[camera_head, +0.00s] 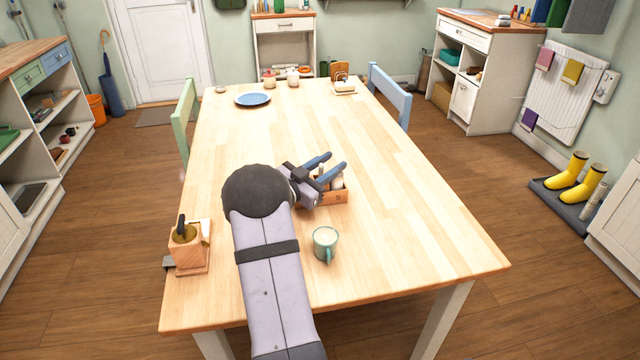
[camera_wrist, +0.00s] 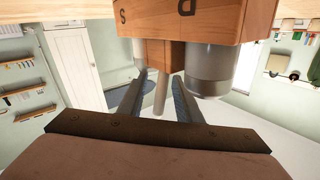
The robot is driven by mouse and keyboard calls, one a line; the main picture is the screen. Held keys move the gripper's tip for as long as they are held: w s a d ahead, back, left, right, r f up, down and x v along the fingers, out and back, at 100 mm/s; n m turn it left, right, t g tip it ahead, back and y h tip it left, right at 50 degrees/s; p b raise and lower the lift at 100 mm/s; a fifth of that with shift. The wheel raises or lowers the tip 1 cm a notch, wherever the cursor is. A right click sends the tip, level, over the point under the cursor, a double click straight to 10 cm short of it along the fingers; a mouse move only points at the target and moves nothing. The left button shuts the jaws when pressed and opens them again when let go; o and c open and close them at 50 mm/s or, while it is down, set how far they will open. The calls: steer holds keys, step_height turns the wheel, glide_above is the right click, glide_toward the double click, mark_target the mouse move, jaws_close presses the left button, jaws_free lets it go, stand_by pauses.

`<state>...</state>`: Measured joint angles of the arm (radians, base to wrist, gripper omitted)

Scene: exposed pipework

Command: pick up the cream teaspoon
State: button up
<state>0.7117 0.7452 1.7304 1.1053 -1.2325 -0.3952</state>
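A pale, slim upright handle (camera_wrist: 161,94), which looks like the cream teaspoon's, sticks out of a small wooden caddy (camera_wrist: 210,18) in the wrist view. That view is upside down, so the handle points down in it. The spoon's bowl is hidden in the caddy. My gripper (camera_wrist: 158,88) is open, with one finger on each side of the handle and a gap on both sides. In the head view my gripper (camera_head: 331,160) reaches over the caddy (camera_head: 335,198), and the spoon cannot be made out there.
A glass shaker (camera_wrist: 210,70) stands in the caddy close beside one finger. A green mug (camera_head: 325,243) stands in front of the caddy. The table's right side is clear. A blue plate (camera_head: 253,99) lies far back.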

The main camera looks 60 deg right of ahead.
steer(key=shift+d, duration=0.1)
jaws_close()
